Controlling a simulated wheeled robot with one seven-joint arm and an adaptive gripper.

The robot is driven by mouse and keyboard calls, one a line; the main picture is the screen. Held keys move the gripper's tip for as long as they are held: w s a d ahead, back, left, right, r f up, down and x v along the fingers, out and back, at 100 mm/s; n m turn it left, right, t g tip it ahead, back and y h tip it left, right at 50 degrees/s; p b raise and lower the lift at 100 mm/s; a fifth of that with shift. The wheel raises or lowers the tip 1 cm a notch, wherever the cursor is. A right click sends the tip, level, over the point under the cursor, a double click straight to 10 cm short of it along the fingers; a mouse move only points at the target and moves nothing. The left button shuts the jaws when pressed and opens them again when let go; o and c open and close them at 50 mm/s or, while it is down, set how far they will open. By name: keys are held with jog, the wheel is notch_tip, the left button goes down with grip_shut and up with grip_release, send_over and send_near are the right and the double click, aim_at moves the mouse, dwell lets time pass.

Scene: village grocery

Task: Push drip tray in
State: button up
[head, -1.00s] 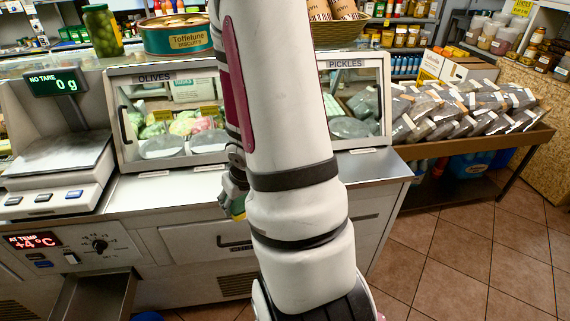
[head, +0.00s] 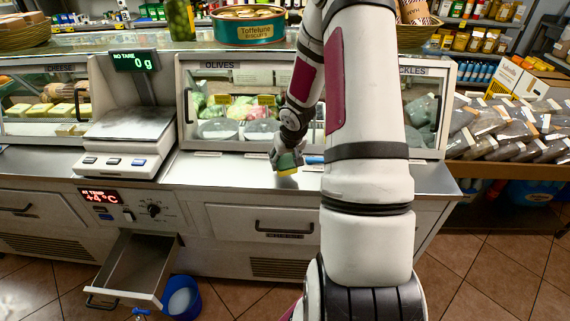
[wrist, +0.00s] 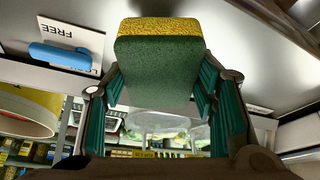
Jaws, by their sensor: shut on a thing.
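The drip tray (head: 140,268) is a metal drawer pulled out from the counter front, below the temperature display, at the lower left of the head view. My gripper (head: 287,160) is over the counter top in front of the olives case, to the right of and above the tray. It is shut on a green and yellow sponge (wrist: 158,62), which fills the upper middle of the wrist view between the fingers. The sponge also shows as a small yellow-green block in the head view (head: 288,171). The gripper is well apart from the tray.
A blue bucket (head: 182,298) stands on the floor beside the tray's front right corner. A scale (head: 128,142) sits on the counter above the tray. A drawer with a dark handle (head: 284,228) is to the right. Floor in front is open.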

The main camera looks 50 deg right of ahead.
aim_at(284, 159)
jog(key=shift+w+d, duration=0.25)
jog(key=shift+w, duration=0.25)
jog(key=x, duration=0.3)
jog(key=shift+s+a+f, duration=0.2)
jog(key=shift+a, duration=0.05)
jog(key=shift+d+f, duration=0.1)
jog(key=shift+f, duration=0.1)
jog(key=shift+f, duration=0.1)
jog(key=o, duration=0.8)
jog(key=shift+f, duration=0.1)
jog(key=o, duration=0.4)
jog(key=shift+o, duration=0.2)
